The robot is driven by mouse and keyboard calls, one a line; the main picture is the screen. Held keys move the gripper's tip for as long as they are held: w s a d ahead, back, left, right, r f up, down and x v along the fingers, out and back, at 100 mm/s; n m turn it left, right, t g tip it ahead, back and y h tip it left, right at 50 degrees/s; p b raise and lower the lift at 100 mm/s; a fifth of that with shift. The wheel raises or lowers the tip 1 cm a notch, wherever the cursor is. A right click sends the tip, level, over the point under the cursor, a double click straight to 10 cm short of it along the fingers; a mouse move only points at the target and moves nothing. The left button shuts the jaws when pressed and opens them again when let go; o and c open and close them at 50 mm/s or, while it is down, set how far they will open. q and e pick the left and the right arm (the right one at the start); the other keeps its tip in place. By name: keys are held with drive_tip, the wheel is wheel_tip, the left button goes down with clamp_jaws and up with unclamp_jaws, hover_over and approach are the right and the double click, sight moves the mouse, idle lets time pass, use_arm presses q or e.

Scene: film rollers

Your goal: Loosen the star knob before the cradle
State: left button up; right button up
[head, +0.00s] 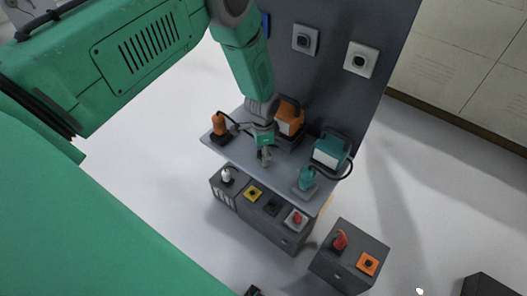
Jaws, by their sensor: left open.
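My left gripper (265,155) points down over the middle of the grey bench top, open and with nothing visible between its fingers. Just behind it stands an orange-and-white unit (289,118), partly hidden by my arm. A teal-and-white unit (331,151) stands to its right. An orange upright piece on a dark base (219,125) is at the left, and a teal one on a grey base (307,179) is at the front right. I cannot tell which part is the star knob or the cradle. My right gripper is not seen.
Below the bench top (240,158), a lower cabinet carries a white piece (227,175), a yellow plate (253,193) and a red piece (297,218). A separate cabinet (345,275) stands at right. A dark panel (325,85) rises behind the bench. Pale floor lies around.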

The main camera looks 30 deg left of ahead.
use_arm(q)
drive_tip(key=shift+a, duration=0.1)
drive_tip(key=shift+c, duration=1.1)
drive_tip(key=c, duration=0.9)
drive_tip(key=shift+w, duration=0.1)
